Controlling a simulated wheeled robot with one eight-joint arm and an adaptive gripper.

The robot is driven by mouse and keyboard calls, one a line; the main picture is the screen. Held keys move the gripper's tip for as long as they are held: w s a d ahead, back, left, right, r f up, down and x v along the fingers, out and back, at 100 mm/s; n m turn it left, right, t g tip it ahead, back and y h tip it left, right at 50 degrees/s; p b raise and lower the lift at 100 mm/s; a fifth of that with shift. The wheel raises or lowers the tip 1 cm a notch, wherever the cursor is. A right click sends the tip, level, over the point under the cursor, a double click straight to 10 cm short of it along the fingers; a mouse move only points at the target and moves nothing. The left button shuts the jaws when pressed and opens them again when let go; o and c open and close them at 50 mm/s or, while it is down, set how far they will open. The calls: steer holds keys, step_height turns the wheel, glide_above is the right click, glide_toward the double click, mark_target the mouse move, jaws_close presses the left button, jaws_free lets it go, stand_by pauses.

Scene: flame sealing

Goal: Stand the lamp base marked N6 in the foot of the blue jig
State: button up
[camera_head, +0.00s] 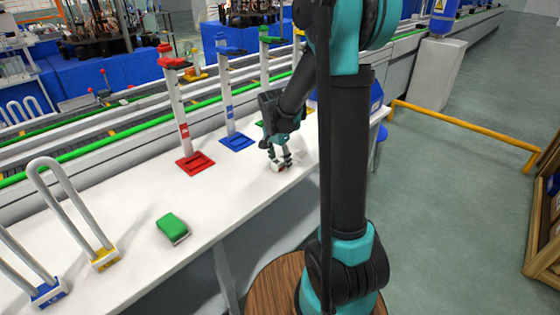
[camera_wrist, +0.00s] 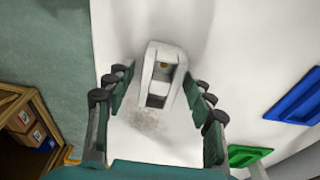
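My gripper (camera_head: 283,158) points down over the white table near its front edge. In the wrist view its two fingers (camera_wrist: 158,90) are apart, on either side of a small white block with a hollow (camera_wrist: 163,60), with a gap at each side. The block seems to be a lamp base; no N6 mark is readable on it. In the head view the fingers partly hide it, and a little red shows there. The blue jig (camera_head: 228,95) stands upright behind and left of my gripper, its blue foot (camera_head: 237,142) empty. A blue foot plate (camera_wrist: 295,98) shows at right in the wrist view.
A red jig (camera_head: 180,115) and a green jig (camera_head: 265,65) flank the blue one. U-shaped tubes stand in a yellow base (camera_head: 105,259) and a blue base (camera_head: 48,293) at left. A green-topped block (camera_head: 172,227) lies on the table (camera_head: 130,195). A conveyor runs behind.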

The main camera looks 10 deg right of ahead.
step_height(320, 180, up, 12)
steer(key=s+a, duration=0.1)
steer(key=s+d+f+n+t, duration=0.1)
steer(key=s+f+n, duration=0.4)
steer(key=s, duration=0.5)
steer(key=s+d+f+n+t+y, duration=0.1)
steer(key=s+d+f+n+t, duration=0.1)
steer(key=s+d+f+n, duration=0.2)
steer(key=s+f+n, duration=0.1)
steer(key=s+f, duration=0.2)
steer(key=s, duration=0.4)
steer(key=shift+f+n, duration=0.3)
steer(key=shift+n, duration=0.1)
